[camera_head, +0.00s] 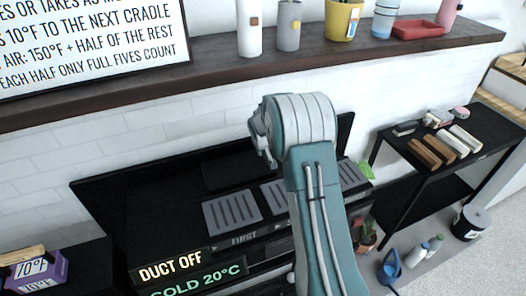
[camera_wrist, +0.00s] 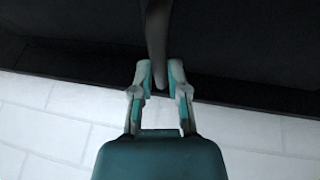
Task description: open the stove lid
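The black stove (camera_head: 150,215) stands below the shelf, with a wide dark panel and several grey slotted plates (camera_head: 232,212) on it. I cannot tell from the head view which part is its lid. In the head view my arm reaches over the stove, and its wrist hides the gripper's fingertips. In the wrist view my gripper (camera_wrist: 159,78) has its two fingers on either side of a dark grey bar (camera_wrist: 157,35), with the bar's end between the tips. The fingers look slightly apart from the bar; contact is unclear. A dark surface (camera_wrist: 70,60) lies behind it.
A dark shelf (camera_head: 120,96) with cups and a red tray (camera_head: 418,29) runs above the stove. Display signs (camera_head: 190,275) stand in front.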

